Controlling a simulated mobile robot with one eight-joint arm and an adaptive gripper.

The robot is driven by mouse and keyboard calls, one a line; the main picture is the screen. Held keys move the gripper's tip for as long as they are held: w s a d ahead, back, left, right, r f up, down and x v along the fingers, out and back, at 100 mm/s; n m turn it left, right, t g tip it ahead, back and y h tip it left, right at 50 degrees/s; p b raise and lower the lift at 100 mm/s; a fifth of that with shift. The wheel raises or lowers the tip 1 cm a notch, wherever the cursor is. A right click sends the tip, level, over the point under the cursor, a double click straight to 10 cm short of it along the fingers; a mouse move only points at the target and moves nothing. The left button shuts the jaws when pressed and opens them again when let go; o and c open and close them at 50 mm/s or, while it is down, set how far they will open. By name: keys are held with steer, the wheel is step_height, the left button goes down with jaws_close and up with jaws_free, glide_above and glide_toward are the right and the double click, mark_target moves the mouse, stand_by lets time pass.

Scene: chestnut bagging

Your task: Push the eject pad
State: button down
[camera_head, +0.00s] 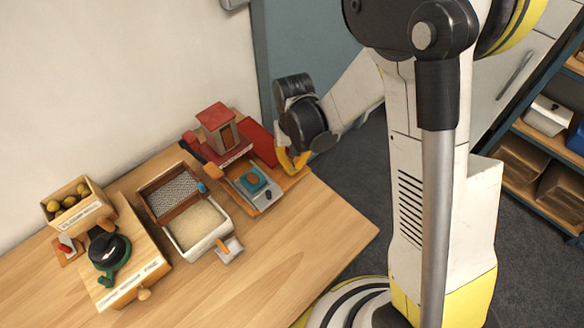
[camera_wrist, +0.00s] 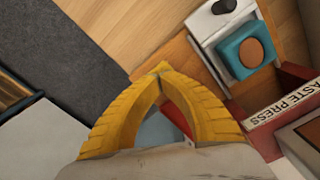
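The paste press (camera_head: 218,140) stands at the back right of the table, with a red body and a red-roofed tower; its label shows in the wrist view (camera_wrist: 285,103). A teal mould (camera_head: 251,180) with a round brown piece in it sits on the press's pale tray; it also shows in the wrist view (camera_wrist: 246,50). A small dark oval part (camera_wrist: 224,6) lies on the tray's front end; I cannot tell whether this is the eject pad. My gripper (camera_head: 291,163) is over the press's right side. In the wrist view its yellow fingertips (camera_wrist: 160,69) meet, with nothing seen between them.
A box with a mesh screen and a pale fill (camera_head: 195,222) stands left of the press. Farther left are a wooden stand with a dark round part (camera_head: 108,250) and a crate of yellowish balls (camera_head: 75,207). The table's front middle is clear.

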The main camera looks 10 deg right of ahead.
steer(key=shift+f+b, duration=0.5)
steer(key=shift+f, duration=0.15)
steer(key=shift+r, duration=0.1)
step_height(320, 180, up, 8)
steer(key=p, duration=0.5)
